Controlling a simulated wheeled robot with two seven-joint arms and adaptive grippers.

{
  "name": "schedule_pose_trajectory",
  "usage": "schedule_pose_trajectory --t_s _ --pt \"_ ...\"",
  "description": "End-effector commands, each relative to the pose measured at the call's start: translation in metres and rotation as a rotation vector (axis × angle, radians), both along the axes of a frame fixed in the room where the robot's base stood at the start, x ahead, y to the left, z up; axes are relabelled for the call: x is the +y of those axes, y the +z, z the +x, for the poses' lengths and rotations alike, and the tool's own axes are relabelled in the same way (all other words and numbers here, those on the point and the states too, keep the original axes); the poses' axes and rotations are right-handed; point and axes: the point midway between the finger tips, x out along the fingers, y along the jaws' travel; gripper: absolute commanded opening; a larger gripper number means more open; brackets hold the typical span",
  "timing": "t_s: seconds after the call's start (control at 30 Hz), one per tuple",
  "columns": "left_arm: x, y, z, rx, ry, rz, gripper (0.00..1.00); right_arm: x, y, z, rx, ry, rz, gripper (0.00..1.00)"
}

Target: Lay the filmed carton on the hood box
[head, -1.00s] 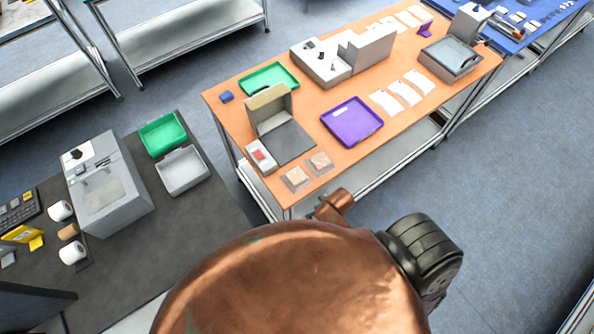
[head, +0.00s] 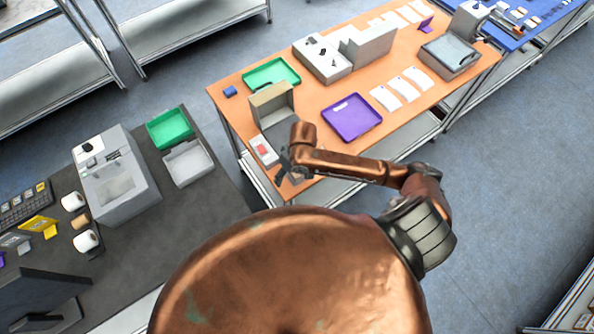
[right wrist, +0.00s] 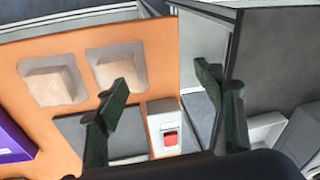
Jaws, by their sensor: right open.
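Two small tan cartons in clear film, the left one (right wrist: 48,82) and the right one (right wrist: 118,66), lie side by side on the orange table in the right wrist view. My arm mostly hides them in the head view. The beige, open-fronted hood box (head: 271,102) stands at the table's left end. Its dark plate (right wrist: 72,128) and a light control block with a red button (head: 264,149) are before it. My left gripper is not visible.
A purple tray (head: 352,117) and a green tray (head: 272,72) lie on the orange table (head: 320,85). A grey machine (head: 115,180), a green bin (head: 169,128) and a grey bin (head: 188,163) stand on the dark table at left. A floor gap separates the tables.

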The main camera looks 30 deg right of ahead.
Motion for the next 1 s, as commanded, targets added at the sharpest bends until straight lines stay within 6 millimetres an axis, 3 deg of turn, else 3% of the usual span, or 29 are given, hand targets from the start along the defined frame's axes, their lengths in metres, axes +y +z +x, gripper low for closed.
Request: schedule_pose_trajectory --t_s 0.1,0.3,0.67,1.0 --pt "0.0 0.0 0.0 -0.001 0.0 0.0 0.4 -0.03 0.01 0.017 0.059 -0.057 -0.081 0.62" --pt "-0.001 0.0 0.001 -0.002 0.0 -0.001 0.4 -0.058 0.02 0.026 0.116 -0.143 -0.141 0.62" --pt "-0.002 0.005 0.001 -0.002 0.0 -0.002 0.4 -0.059 -0.011 0.027 0.125 -0.158 -0.147 0.62" --pt "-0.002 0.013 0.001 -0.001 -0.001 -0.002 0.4 -0.053 -0.054 0.027 0.125 -0.156 -0.147 0.62"
